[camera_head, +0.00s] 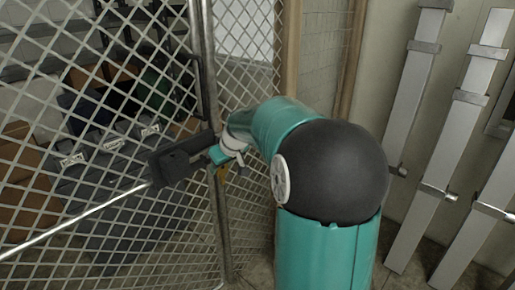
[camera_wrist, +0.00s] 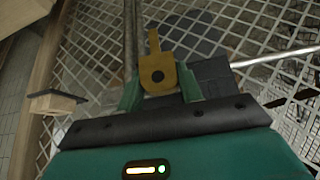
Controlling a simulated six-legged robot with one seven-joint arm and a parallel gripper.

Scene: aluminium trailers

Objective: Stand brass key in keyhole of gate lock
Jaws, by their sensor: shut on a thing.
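The keyhole is not visible, and I cannot tell whether the key touches the lock.
The mesh gate (camera_head: 95,215) fills the left, with a metal post (camera_head: 208,60) and a silver bar (camera_head: 80,218) running left from the lock. Boxes stand behind the mesh. Aluminium rails (camera_head: 417,90) lean on the right wall. A wooden block (camera_wrist: 56,102) shows in the wrist view.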

